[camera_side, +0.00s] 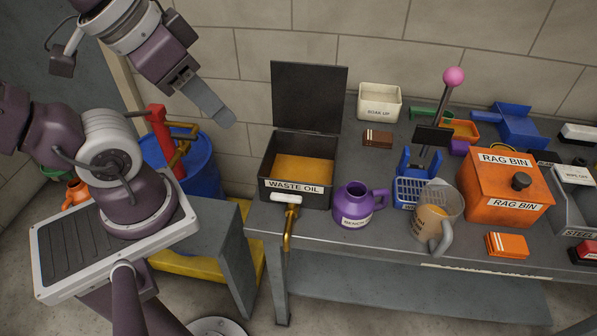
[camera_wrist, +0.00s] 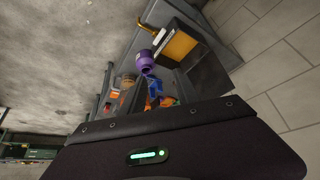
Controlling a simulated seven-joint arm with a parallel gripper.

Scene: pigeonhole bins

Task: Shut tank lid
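The tank is a dark box labelled WASTE OIL (camera_side: 295,187) at the left end of the bench. Its lid (camera_side: 309,97) stands upright at the back edge, so the tank is open and the amber oil inside shows. The tank also shows tilted at the top of the wrist view (camera_wrist: 181,45). My gripper (camera_side: 212,104) is in the air to the left of the raised lid, apart from it, with its grey end pointing down and right. I cannot make out two separate fingertips.
A brass tap with a white handle (camera_side: 286,199) sticks out at the tank's front. A purple jug (camera_side: 352,205) stands close to its right, with a clear pitcher (camera_side: 435,215) and orange rag bin (camera_side: 505,187) beyond. A cream tub (camera_side: 379,103) stands right of the lid.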

